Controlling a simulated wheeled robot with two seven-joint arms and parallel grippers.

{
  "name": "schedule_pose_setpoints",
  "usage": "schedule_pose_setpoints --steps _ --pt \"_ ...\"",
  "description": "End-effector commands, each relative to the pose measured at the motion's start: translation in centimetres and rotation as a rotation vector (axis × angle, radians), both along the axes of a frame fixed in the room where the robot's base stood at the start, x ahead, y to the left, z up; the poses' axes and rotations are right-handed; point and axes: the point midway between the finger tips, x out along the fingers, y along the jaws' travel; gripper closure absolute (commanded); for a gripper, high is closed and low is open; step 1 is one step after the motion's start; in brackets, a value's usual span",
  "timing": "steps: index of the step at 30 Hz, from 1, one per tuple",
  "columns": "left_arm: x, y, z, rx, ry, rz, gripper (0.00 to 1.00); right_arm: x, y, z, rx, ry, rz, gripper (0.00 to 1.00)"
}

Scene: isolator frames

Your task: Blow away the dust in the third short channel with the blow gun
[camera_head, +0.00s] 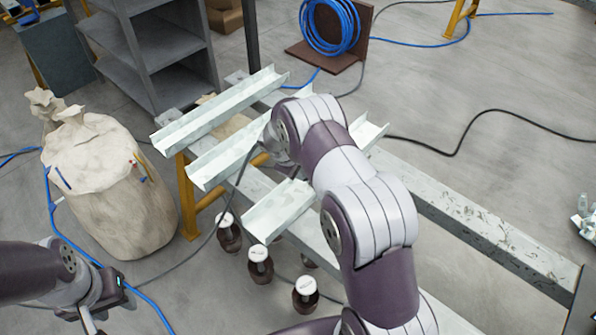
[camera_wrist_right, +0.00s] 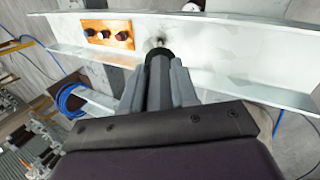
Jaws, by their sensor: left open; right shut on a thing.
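Three pale metal short channels lie across a bench in the head view: a far one (camera_head: 222,105), a middle one (camera_head: 222,160) and a near one (camera_head: 278,210). My right arm covers parts of the middle and near ones. My right gripper (camera_wrist_right: 160,70) is shut on a dark cylindrical tool, seemingly the blow gun (camera_wrist_right: 159,68). In the head view this gripper is mostly hidden. My left gripper (camera_head: 93,322) is open and empty, low at the left.
Dark bottles with white caps (camera_head: 260,265) stand below the near channel. A tied sack (camera_head: 115,200) stands at the left, and a grey shelf (camera_head: 150,50) behind it. A coiled blue hose (camera_head: 330,25) is at the back. A long beam (camera_head: 480,222) runs right.

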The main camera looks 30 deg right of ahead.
Motion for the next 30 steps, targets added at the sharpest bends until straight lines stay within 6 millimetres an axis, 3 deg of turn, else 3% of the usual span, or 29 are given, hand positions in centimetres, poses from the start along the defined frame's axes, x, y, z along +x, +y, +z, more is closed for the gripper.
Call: schedule_pose_setpoints --steps 11,30 --pt "0.0 0.0 0.4 0.0 0.0 0.0 0.56 0.0 -0.3 0.4 0.0 0.002 0.0 1.0" --pt "0.0 0.0 5.3 0.0 0.0 0.0 0.56 0.1 -0.3 7.5 0.0 0.0 0.0 1.0"
